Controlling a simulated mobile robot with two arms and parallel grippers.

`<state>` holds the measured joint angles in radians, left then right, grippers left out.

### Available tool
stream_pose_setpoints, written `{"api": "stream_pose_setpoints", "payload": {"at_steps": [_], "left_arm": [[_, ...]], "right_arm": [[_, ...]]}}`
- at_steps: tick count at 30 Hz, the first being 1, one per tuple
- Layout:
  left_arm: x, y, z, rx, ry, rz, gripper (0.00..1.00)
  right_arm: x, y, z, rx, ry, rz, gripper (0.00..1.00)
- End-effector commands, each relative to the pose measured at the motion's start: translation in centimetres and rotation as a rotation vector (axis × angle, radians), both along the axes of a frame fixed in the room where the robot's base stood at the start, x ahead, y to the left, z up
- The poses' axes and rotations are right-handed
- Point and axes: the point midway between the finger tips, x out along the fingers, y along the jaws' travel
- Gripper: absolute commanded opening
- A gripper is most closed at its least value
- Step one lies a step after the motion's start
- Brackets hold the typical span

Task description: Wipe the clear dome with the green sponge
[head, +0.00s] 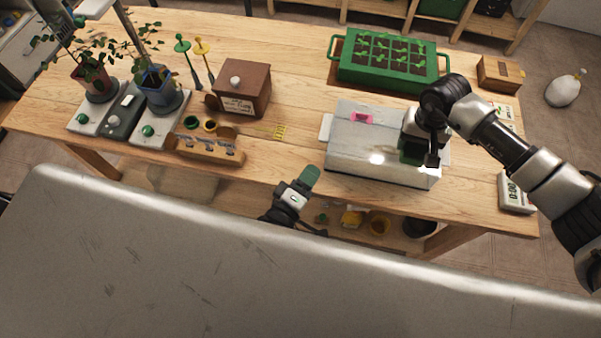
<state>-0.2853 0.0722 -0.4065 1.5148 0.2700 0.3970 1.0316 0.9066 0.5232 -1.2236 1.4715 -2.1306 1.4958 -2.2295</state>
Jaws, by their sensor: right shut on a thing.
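The clear dome (350,150) is a low, see-through box-shaped cover at the front right of the wooden table. My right gripper (412,146) is over the dome's right part, shut on a dark green block that looks like the green sponge (411,156). The sponge appears at the dome's top near its front right; whether it touches is unclear. My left gripper (301,187) is at the table's front edge, left of the dome. A green rounded piece shows at its tip; its finger opening cannot be made out.
A pink item (361,117) shows at the dome's top. A green seedling tray (343,77) stands behind it, a timer (516,192) to the right. A brown box (242,88), wooden rack (208,147) and potted plants (158,87) stand left.

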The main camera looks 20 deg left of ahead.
Motion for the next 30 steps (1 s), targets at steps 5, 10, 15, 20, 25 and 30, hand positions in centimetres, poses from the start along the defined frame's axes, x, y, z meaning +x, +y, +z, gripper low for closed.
{"api": "stream_pose_setpoints", "payload": {"at_steps": [5,10,15,20,25,30], "left_arm": [[0.2,1.7,-0.3,-0.203,0.078,0.127,0.39],[1.6,1.8,-0.3,-0.232,0.086,0.144,0.39],[4.7,1.3,-0.2,-0.229,0.084,0.142,0.39],[7.7,0.8,-0.3,-0.226,0.086,0.142,0.39],[10.3,0.4,-0.3,-0.226,0.085,0.141,0.39],[11.6,0.1,-0.3,-0.225,0.087,0.140,0.39]], "right_arm": [[0.0,0.0,0.0,0.000,0.000,0.000,0.38],[0.0,0.0,0.0,0.000,0.000,0.000,0.38],[0.0,0.0,0.0,0.000,0.000,0.000,0.38],[0.0,0.0,0.0,0.000,0.000,0.000,0.38],[0.0,0.0,0.0,0.000,0.000,0.000,0.38],[0.0,0.0,0.0,0.000,0.000,0.000,0.38]]}}
